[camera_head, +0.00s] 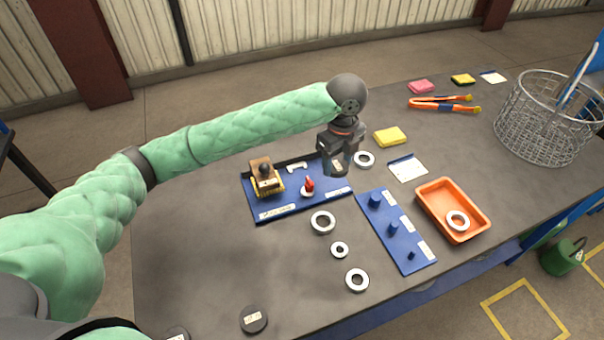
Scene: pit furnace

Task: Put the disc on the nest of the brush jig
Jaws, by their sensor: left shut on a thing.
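My left gripper (338,168) points down over the back right end of a blue jig board. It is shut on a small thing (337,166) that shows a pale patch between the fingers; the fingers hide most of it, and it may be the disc. The brush jig (285,208) carries a wooden block with yellow bristles (266,180), a red part on a pale round base (308,187) and a white bracket (296,167). I cannot tell for sure which part is the nest. A dark disc with a pale label (254,319) lies at the table's front. My right gripper is out of view.
Several metal rings lie loose, one (323,222) in front of the jig. A blue peg board (405,245), an orange tray (428,207) with a ring, a yellow sponge (390,136), tongs (440,104) and a wire basket (545,125) stand rightward. The table's left front is mostly clear.

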